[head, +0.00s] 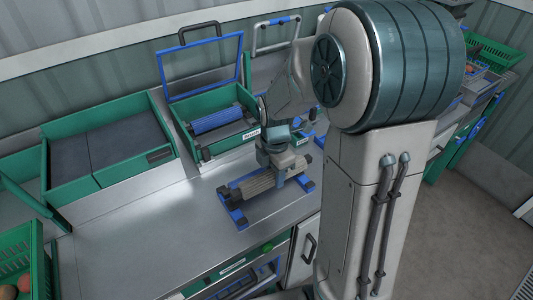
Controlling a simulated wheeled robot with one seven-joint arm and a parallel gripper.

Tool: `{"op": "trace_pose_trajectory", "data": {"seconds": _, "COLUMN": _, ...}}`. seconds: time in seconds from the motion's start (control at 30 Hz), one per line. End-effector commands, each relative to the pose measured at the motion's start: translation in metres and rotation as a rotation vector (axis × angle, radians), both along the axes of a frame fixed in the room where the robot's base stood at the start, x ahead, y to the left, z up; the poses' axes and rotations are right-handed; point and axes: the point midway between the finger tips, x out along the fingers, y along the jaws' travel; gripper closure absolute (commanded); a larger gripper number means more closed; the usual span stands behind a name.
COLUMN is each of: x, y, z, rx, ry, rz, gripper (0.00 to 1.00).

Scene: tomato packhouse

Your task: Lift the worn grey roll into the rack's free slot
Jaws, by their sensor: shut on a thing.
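The worn grey roll (256,187) is ribbed and lies lengthwise in line with a low rack with blue ends (235,217) on the steel bench. My gripper (284,172) points down over the right part of the roll and is shut on it. The fingertips are partly hidden. I cannot tell whether the roll rests in the rack or hangs just above it, and the slots are too small to make out.
Behind the rack stands a green machine (215,148) with its blue-framed lid (203,68) raised and a blue roll (216,120) inside. A green-walled tray (100,118) with dark panels is at the left. A green crate (16,250) stands at lower left. The bench front left is clear.

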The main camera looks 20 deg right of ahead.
Motion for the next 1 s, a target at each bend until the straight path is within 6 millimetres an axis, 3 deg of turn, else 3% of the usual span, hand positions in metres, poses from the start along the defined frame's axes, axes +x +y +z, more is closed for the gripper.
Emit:
{"op": "trace_pose_trajectory", "data": {"seconds": 0.37, "x": 0.0, "y": 0.004, "z": -0.015, "rx": 0.0, "ry": 0.001, "rz": 0.009, "gripper": 0.88}}
{"op": "trace_pose_trajectory", "data": {"seconds": 1.0, "x": 0.0, "y": 0.002, "z": -0.074, "rx": 0.0, "ry": 0.001, "rz": 0.004, "gripper": 0.88}}
